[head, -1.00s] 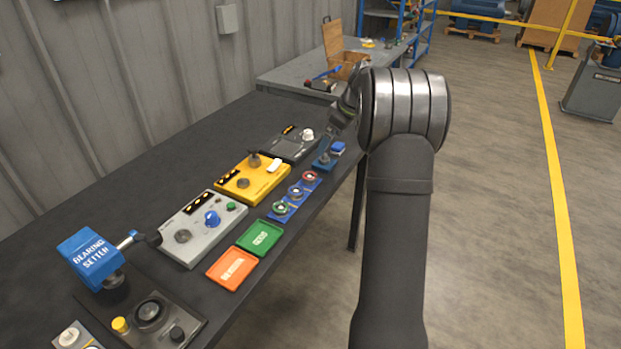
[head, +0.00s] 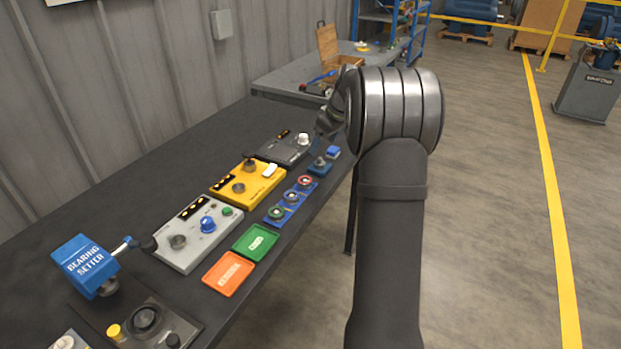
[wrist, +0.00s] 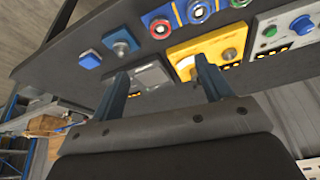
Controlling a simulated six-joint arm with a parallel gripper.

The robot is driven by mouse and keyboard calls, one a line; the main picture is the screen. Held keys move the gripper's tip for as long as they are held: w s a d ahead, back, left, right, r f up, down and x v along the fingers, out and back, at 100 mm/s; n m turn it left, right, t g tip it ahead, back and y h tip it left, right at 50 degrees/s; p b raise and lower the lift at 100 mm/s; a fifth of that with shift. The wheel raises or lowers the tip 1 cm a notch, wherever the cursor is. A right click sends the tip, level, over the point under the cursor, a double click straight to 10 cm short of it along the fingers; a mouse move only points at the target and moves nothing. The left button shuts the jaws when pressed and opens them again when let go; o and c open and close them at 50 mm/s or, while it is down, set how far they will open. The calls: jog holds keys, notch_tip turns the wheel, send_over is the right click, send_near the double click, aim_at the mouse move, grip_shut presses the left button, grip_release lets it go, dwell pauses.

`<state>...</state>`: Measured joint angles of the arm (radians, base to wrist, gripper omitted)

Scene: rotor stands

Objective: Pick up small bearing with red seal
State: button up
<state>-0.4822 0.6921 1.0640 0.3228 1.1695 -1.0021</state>
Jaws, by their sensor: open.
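The small bearing with a red seal (head: 305,181) sits at the far end of a blue rack (head: 284,205) on the dark bench. It also shows near the top of the wrist view (wrist: 160,28). Beside it in the rack are a blue-sealed bearing (head: 291,195) and a green-sealed bearing (head: 276,212). My gripper (wrist: 163,67) is open, with nothing between its two blue-grey fingers. It hangs over the bench, apart from the rack, with the dark box and yellow box beyond its fingers. In the head view it is partly hidden and dark.
A yellow box (head: 247,184), a grey box (head: 198,234) and a dark box (head: 284,149) stand left of the rack. Green (head: 255,244) and orange (head: 228,273) trays lie nearer. A blue bearing setter (head: 85,262) stands at the front left.

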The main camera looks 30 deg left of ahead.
jog(key=s+a+m+t, duration=0.2)
jog(key=s+m, duration=0.1)
jog(key=m, duration=0.2)
send_over(305, 180)
jog(key=s+d, duration=0.1)
jog(key=d, duration=0.1)
jog(key=shift+h, duration=0.3)
jog(key=f, duration=1)
jog(key=shift+s+a+f, duration=0.1)
jog(key=shift+s+f, duration=0.1)
jog(key=shift+f, duration=0.2)
jog(key=shift+d+x, duration=0.15)
jog(key=shift+x, duration=1.15)
jog(key=shift+d+x, duration=0.1)
jog(key=shift+x, duration=1.25)
jog(key=shift+s, duration=0.15)
jog(key=c, duration=1.1)
